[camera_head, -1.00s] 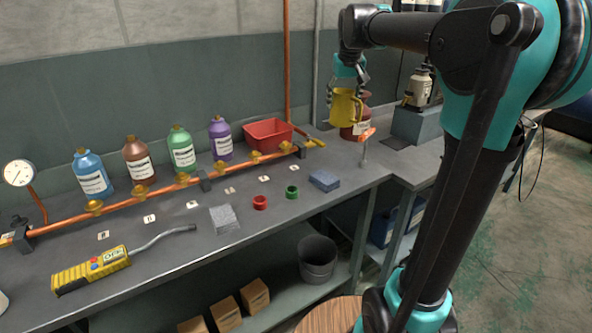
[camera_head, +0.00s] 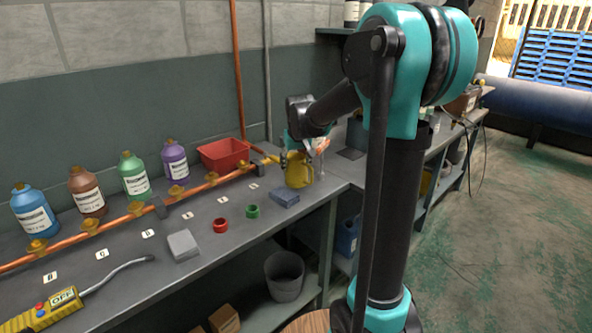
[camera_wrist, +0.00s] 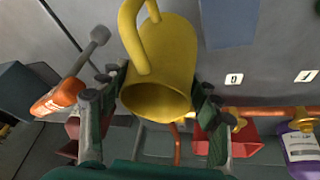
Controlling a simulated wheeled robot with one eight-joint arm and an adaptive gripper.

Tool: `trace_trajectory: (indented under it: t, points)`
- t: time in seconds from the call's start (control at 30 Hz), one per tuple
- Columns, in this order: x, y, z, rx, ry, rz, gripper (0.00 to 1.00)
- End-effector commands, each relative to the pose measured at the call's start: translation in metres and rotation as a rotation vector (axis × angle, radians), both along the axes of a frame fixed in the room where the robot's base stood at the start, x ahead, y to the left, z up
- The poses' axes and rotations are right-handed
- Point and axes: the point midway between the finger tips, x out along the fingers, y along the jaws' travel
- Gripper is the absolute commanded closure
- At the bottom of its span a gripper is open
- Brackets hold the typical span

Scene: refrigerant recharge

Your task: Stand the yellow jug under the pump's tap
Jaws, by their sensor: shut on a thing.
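The yellow jug (camera_head: 299,172) is upright in the head view, low over the bench near its right corner. I cannot tell whether its base touches the bench. My gripper (camera_head: 297,152) is shut on the jug near its rim. In the wrist view the jug (camera_wrist: 172,58) fills the middle, with its open mouth towards me, its handle on the far side, and the fingers (camera_wrist: 155,98) on either side. I cannot make out the pump or its tap clearly; my arm covers part of the bench to the right of the jug.
A blue pad (camera_head: 286,197) lies just in front of the jug. A red bin (camera_head: 224,154) and a copper pipe (camera_head: 110,217) with brass valves are to its left. An orange-tipped tool (camera_wrist: 58,98) lies close by in the wrist view. Red (camera_head: 220,225) and green (camera_head: 252,211) rings lie nearer.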

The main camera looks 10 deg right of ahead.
Motion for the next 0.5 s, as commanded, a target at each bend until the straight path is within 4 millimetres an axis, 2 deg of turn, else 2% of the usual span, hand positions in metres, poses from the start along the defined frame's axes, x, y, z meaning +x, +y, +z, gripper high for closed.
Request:
trace_trajectory:
  t: [0.17, 0.5]
  points:
    - [0.000, 0.000, -0.021, 0.000, 0.000, 0.000, 0.68]
    - [0.000, 0.000, -0.024, 0.000, 0.000, 0.000, 0.68]
